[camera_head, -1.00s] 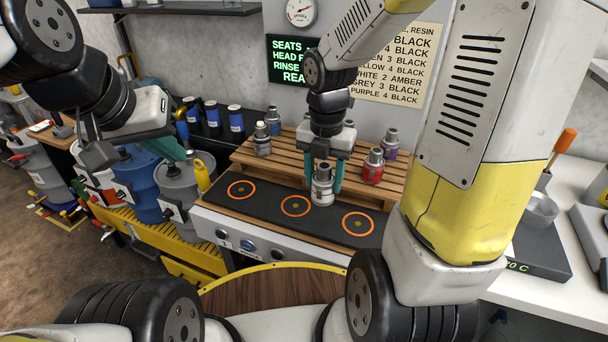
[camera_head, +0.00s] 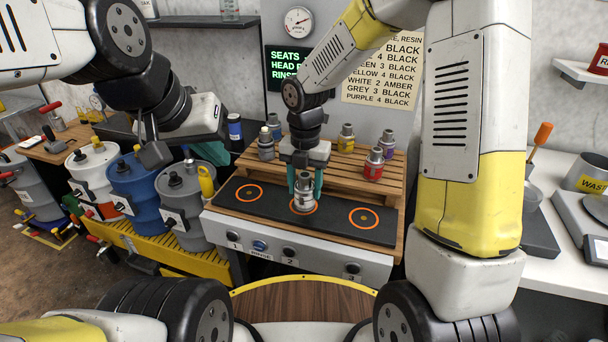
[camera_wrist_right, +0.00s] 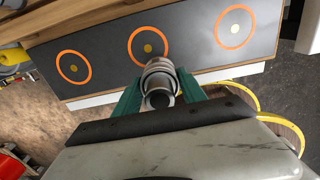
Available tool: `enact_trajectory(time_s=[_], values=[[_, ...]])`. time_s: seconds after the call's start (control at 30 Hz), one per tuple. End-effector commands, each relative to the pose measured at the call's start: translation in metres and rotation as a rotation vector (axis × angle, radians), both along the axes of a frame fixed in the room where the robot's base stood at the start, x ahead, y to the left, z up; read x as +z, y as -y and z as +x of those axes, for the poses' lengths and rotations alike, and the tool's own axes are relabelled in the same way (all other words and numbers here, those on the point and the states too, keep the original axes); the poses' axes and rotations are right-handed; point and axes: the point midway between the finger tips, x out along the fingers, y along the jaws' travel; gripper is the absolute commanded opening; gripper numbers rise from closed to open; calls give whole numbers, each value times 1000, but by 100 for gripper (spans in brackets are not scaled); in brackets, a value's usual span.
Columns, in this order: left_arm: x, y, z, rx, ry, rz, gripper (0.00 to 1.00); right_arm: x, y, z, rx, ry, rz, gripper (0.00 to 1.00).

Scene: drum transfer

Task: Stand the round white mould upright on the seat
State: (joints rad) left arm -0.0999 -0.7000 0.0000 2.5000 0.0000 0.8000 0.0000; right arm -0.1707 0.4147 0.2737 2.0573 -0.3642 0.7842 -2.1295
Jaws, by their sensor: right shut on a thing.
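The round white mould (camera_head: 303,196) is a small pale, metallic-looking cylinder with a narrower neck, held upright. My right gripper (camera_head: 304,184) is shut on it from above, its teal fingers on either side. In the head view, its base overlaps the middle orange-ringed seat (camera_head: 294,208) on the dark strip. In the right wrist view the mould (camera_wrist_right: 158,80) sits between the teal fingers, just below the middle ring (camera_wrist_right: 148,40). I cannot tell whether its base touches the seat. My left gripper (camera_head: 170,157) hangs above the drums at left; its fingertips are not clear.
Empty ringed seats lie to the left (camera_head: 249,194) and right (camera_head: 364,218). A slatted wooden rack (camera_head: 345,172) behind carries a red mould (camera_head: 373,165) and several others. A blue drum (camera_head: 138,190) and a grey drum (camera_head: 184,200) stand at left.

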Motion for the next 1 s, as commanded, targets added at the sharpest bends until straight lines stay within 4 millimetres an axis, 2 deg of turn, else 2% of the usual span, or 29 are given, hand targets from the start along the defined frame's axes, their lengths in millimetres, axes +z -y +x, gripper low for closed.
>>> enact_trajectory(time_s=[0.03,0.13,0.4,0.6,0.97,1.0], values=[[0,0,0,0,0,0,0,-1,-1,11,-1,0,0,0],[0,0,0,0,0,0,0,-2,-3,25,0,1,1,0],[0,0,0,0,0,0,0,-7,-4,42,1,-2,-2,0],[0,0,0,0,0,0,0,-37,-4,41,1,0,-1,0],[0,0,0,0,0,0,0,-41,-3,41,0,0,-1,0],[0,0,0,0,0,0,0,-42,-3,40,1,0,-1,52]])
